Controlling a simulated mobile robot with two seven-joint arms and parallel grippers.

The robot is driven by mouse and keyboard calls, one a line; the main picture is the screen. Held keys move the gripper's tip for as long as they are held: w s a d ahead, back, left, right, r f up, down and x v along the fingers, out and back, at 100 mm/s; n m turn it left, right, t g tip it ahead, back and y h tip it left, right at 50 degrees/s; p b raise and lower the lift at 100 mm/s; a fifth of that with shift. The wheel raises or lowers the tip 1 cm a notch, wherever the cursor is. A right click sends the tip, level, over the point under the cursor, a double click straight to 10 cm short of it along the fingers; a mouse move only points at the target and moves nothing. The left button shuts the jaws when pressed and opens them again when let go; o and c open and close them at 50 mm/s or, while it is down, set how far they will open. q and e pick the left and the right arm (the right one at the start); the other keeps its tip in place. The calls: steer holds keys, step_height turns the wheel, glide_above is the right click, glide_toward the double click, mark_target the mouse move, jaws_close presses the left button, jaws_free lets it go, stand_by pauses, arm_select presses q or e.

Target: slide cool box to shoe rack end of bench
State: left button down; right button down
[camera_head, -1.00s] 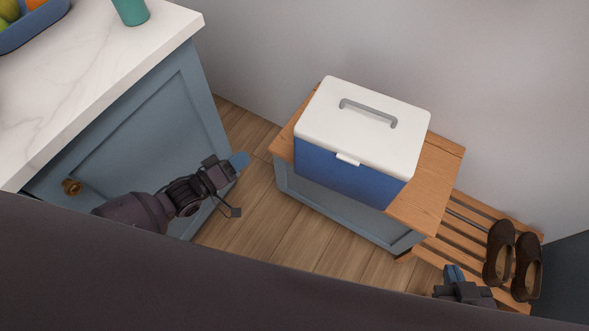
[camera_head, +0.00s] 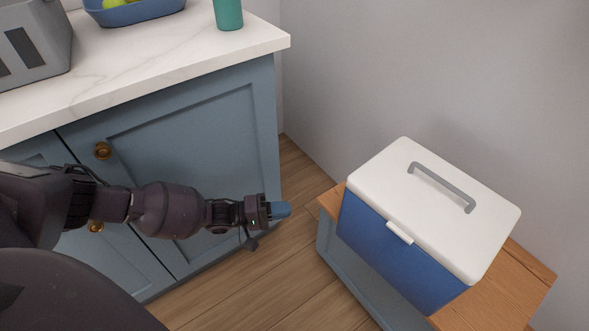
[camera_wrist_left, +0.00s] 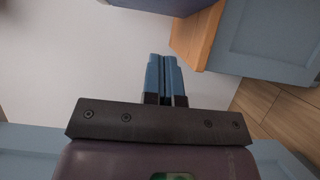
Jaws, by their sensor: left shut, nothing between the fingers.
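The cool box (camera_head: 400,240), blue with a white lid and grey handle, stands upright on the wooden bench (camera_head: 500,296), nearer its left end. Bare bench top shows to its right and a small strip at its left. My left gripper (camera_head: 282,209) is shut and empty, to the left of the bench and apart from the box. The right gripper and the shoe rack are out of view.
A blue-grey cabinet (camera_head: 190,150) with a white marble top (camera_head: 150,58) stands at the left, close to my left arm. On it are a green cup (camera_head: 228,14), a blue fruit bowl (camera_head: 135,11) and a grey appliance (camera_head: 34,40). Wooden floor (camera_head: 265,262) lies between cabinet and bench.

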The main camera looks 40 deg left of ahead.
mark_target(371, 247)
arm_select(q)
steer(key=w+d+b, duration=0.1)
steer(key=w+d, duration=0.4)
steer(key=d, duration=0.5)
steer(key=shift+w, duration=0.2)
steer(key=shift+d, duration=0.1)
steer(key=d, duration=1.5)
steer(key=shift+s, duration=0.25)
steer(key=shift+a, duration=0.1)
